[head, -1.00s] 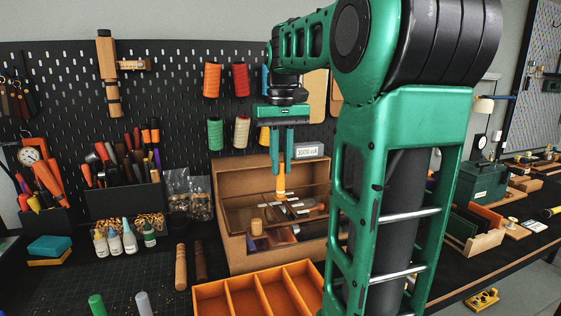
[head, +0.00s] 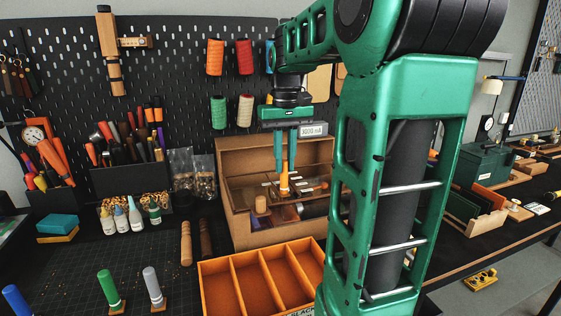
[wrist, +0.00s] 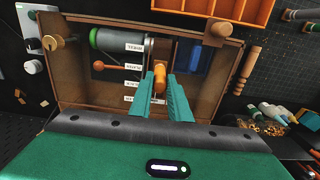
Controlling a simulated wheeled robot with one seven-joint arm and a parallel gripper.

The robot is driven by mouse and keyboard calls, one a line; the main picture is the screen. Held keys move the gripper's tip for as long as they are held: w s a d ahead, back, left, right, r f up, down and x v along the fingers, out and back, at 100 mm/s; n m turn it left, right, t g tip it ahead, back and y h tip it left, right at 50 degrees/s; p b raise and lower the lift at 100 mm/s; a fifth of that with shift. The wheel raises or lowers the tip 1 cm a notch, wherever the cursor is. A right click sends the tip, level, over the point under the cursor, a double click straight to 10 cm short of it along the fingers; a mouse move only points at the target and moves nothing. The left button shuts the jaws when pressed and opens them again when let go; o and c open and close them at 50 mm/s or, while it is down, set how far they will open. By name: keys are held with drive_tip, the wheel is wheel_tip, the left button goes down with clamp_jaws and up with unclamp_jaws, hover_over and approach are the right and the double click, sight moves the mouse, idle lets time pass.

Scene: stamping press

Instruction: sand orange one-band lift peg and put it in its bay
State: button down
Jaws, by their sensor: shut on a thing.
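My gripper (head: 285,168) is shut on an orange peg (head: 285,184), which hangs upright below the fingertips. It is over the open brown box (head: 233,177) that holds a machine. In the wrist view the orange peg (wrist: 159,78) sits between the two green fingers, close to the machine's grey-green cylinder (wrist: 107,40) and white labels. Whether the peg touches the machine I cannot tell. The peg's band is too small to make out. An orange tray (head: 232,285) with several long bays stands in front of the box; the bays I can see look empty.
Green (head: 107,283), grey (head: 152,283) and blue (head: 15,299) pegs stand on the dark mat at the front left. Glue bottles (head: 135,213) and tool holders are further left. The pegboard is behind.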

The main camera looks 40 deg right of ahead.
drive_tip(key=shift+f, duration=0.55)
idle(1.9)
drive_tip(key=shift+r, duration=0.1)
drive_tip(key=shift+r, duration=3.25)
